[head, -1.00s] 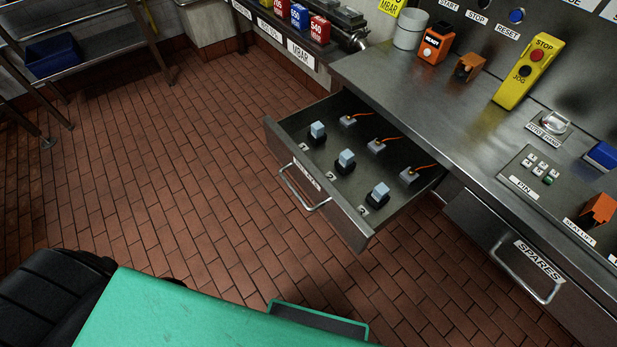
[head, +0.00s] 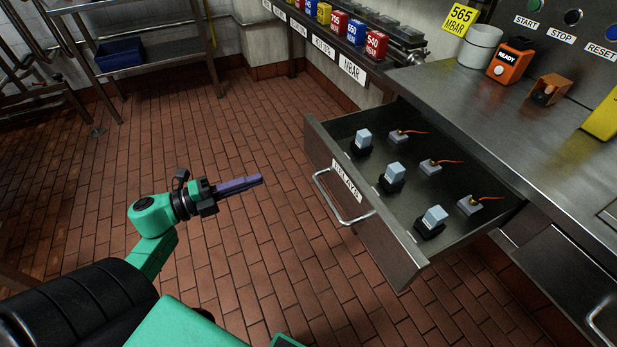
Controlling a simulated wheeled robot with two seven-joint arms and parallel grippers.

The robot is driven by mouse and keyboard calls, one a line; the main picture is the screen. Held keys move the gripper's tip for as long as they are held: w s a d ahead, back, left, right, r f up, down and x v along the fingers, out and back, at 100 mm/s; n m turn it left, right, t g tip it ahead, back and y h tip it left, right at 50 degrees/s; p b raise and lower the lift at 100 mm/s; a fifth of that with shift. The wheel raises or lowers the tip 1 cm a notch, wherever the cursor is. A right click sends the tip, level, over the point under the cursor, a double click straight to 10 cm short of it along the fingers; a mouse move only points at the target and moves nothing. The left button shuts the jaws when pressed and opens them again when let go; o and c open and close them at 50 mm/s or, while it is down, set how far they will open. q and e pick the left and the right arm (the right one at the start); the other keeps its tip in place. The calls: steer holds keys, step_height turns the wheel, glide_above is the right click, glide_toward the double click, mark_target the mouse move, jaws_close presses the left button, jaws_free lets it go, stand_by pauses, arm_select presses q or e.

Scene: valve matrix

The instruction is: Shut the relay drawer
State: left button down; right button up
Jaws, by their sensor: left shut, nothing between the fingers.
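The relay drawer (head: 375,220) stands pulled out from under the steel counter, in the middle right of the head view. Its front has a "RELAYS" label and a bar handle (head: 338,205). Inside it are several relays with pale blue tops and several small grey connectors with orange wires. My left gripper (head: 258,180) is shut and empty. It is to the left of the drawer front, with a gap over the floor, its fingers pointing toward the drawer. My right gripper is not in view.
The steel counter (head: 440,90) holds a white cup (head: 480,46), an orange READY box (head: 511,61) and an orange-brown block (head: 548,89). A second drawer (head: 560,262) lies at the right. Coloured blocks line a shelf behind. Tiled floor left of the drawer is free.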

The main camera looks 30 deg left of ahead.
mark_target(320, 158)
arm_select(q)
steer(key=x, duration=0.6)
steer(key=p+x, duration=0.1)
steer(key=x, duration=0.6)
steer(key=shift+w+d+r, duration=0.1)
steer(key=shift+d+r, duration=0.1)
steer(key=shift+w+d+f, duration=0.1)
steer(key=shift+w+d, duration=0.1)
steer(key=shift+d, duration=0.05)
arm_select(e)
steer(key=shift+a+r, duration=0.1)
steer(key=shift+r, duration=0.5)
